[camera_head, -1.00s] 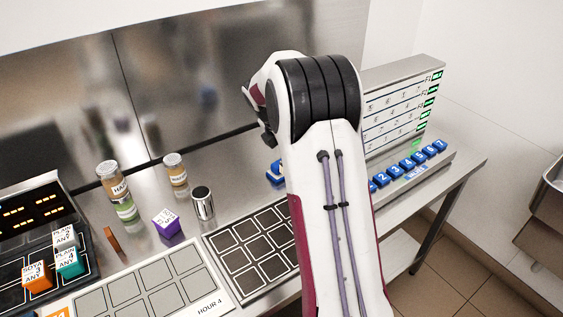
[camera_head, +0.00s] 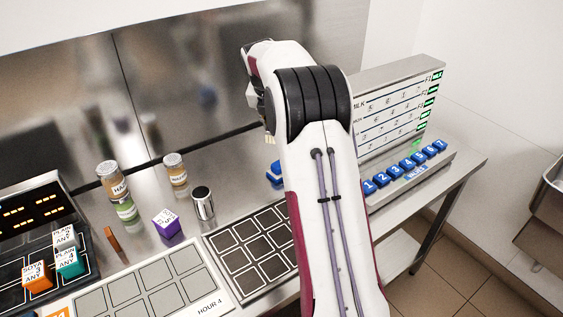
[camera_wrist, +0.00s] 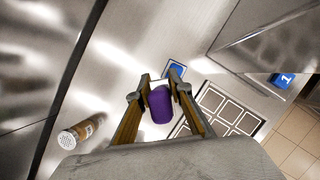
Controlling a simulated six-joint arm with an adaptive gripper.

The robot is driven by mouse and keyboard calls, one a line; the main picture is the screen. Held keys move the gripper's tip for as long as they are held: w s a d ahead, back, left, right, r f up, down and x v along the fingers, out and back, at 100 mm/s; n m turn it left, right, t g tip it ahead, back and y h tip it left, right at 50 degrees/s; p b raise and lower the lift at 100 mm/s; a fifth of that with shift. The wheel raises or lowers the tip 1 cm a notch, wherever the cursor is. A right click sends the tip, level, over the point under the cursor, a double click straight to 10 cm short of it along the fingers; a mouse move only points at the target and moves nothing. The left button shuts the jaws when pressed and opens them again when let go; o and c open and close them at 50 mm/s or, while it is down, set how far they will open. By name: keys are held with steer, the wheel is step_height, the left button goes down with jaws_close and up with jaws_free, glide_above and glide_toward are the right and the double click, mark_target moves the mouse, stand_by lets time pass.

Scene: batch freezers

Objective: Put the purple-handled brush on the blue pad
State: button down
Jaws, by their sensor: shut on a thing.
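My gripper (camera_wrist: 164,88) is shut on the purple handle of the brush (camera_wrist: 160,106) in the wrist view. The rest of the brush is hidden, and I cannot make out its bristles. The blue pad (camera_wrist: 176,69) lies on the steel counter beyond the fingertips, partly covered by them. The handle looks apart from the pad. In the head view the blue pad (camera_head: 275,174) shows only in part, left of my arm. The brush cannot be seen there.
A dark grid tray (camera_head: 252,246) lies in front of the pad. A panel with blue numbered buttons (camera_head: 408,164) is on the right. A steel wall backs the counter.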

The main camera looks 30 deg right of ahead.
steer(key=shift+n, duration=0.3)
steer(key=shift+f, duration=2.55)
steer(key=shift+f, duration=2.5)
steer(key=shift+f, duration=0.1)
steer(key=c, duration=1.8)
jaws_free()
